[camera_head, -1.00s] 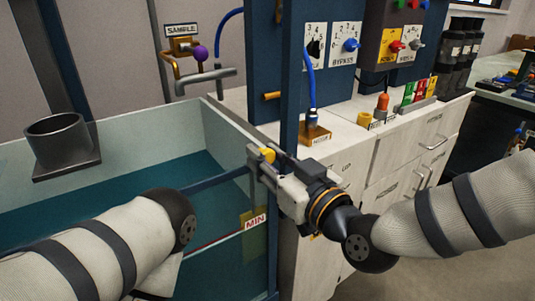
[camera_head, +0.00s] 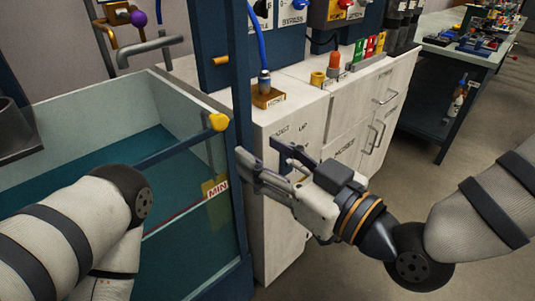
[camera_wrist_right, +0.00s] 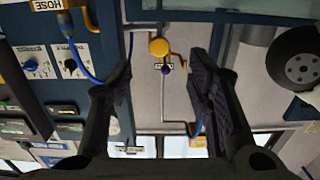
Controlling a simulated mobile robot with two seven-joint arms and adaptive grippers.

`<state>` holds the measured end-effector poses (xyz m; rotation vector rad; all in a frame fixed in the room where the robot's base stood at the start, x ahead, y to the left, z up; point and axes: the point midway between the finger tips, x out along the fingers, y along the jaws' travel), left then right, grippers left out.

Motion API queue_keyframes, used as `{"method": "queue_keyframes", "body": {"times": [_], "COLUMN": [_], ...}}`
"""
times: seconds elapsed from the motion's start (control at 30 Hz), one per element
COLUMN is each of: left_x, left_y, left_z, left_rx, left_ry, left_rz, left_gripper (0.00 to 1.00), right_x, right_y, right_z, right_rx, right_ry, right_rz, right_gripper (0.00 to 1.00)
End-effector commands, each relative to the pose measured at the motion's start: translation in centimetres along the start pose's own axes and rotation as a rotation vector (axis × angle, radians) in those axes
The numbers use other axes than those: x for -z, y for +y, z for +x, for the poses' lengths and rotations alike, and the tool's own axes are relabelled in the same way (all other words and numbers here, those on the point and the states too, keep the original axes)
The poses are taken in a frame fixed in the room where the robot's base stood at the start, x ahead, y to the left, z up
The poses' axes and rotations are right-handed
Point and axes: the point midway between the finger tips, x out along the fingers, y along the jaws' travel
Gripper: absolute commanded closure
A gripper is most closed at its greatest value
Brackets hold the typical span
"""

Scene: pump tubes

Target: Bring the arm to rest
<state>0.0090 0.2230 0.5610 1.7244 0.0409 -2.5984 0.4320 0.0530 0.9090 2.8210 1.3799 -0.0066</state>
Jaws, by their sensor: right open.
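My right gripper (camera_head: 264,163) is in front of the white cabinet, just right of the blue upright post. Its fingers are spread with nothing between them. In the right wrist view the two dark fingers (camera_wrist_right: 160,85) stand wide apart. A yellow knob (camera_head: 218,121) on the end of a blue bar over the tank is left of the gripper and apart from it.
The open tank (camera_head: 95,105) with teal liquid and a MIN label (camera_head: 216,187) lies left of the post (camera_head: 241,80). A blue hose (camera_head: 258,35) drops to an orange-brown block on the white cabinet (camera_head: 290,125). A workbench (camera_head: 452,60) stands far right. Floor is clear at right.

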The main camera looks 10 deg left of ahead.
Motion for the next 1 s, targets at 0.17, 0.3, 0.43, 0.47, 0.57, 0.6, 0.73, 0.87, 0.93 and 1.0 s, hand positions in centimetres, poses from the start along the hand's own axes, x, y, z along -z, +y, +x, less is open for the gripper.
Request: {"method": "queue_keyframes", "body": {"times": [0.17,0.3,0.43,0.47,0.57,0.6,0.73,0.87,0.93,1.0], "left_x": [0.0,0.0,0.0,0.0,0.3,0.4,1.0,1.7,2.0,2.3], "left_y": [0.0,0.0,0.0,0.0,0.0,0.0,0.1,0.1,0.1,0.1], "left_z": [0.0,0.0,-0.1,-0.1,-0.9,-1.4,-3.1,-4.8,-5.6,-6.4], "left_rx": [0.0,0.0,0.0,0.0,-0.001,-0.002,-0.004,-0.006,-0.007,-0.008], "left_ry": [0.0,0.0,0.001,0.003,0.02,0.03,0.071,0.112,0.135,0.156], "left_rz": [0.0,0.0,0.0,0.0,-0.001,-0.001,-0.002,-0.002,-0.003,-0.003], "left_gripper": [0.4,0.4,0.4,0.4,0.4,0.4,0.4,0.4,0.4,0.4], "right_x": [0.0,0.0,-0.2,-0.7,-5.4,-8.4,-18.5,-25.7,-27.9,-29.0], "right_y": [0.0,0.0,0.0,0.0,-0.2,-0.4,-2.4,-5.4,-7.2,-8.9], "right_z": [-0.3,-0.2,-0.3,-0.4,-2.1,-3.5,-11.2,-21.6,-27.7,-33.4], "right_rx": [0.0,0.0,-0.001,-0.003,-0.029,-0.049,-0.147,-0.284,-0.374,-0.467], "right_ry": [0.001,0.0,-0.007,-0.024,-0.172,-0.269,-0.636,-0.996,-1.177,-1.335], "right_rz": [0.001,0.0,0.005,0.014,0.103,0.162,0.382,0.577,0.664,0.734], "right_gripper": [0.54,0.54,0.54,0.54,0.54,0.54,0.54,0.54,0.54,0.54]}}
